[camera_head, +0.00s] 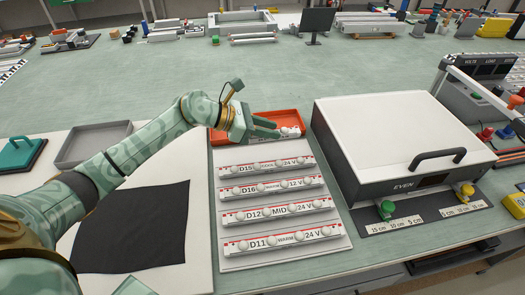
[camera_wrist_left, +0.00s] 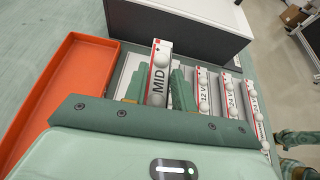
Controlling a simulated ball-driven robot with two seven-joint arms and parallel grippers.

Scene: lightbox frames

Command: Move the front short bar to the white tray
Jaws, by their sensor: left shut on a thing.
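My left gripper (camera_head: 278,130) reaches over the orange tray and is shut on a short white bar (camera_head: 291,131). In the left wrist view the bar (camera_wrist_left: 158,75) stands between the two green fingers of the gripper (camera_wrist_left: 158,90). It has red edging, a white dome and the label MID. In the head view the fingers partly hide it, and I cannot tell whether it touches anything below. My right gripper is not in view.
The orange tray (camera_head: 225,137) looks empty in the wrist view. In front of it, a pale board (camera_head: 228,262) carries several long labelled bars, D15 to D11. A large white-lidded box (camera_head: 390,125) stands close on the right. A black cloth (camera_head: 135,235) lies left.

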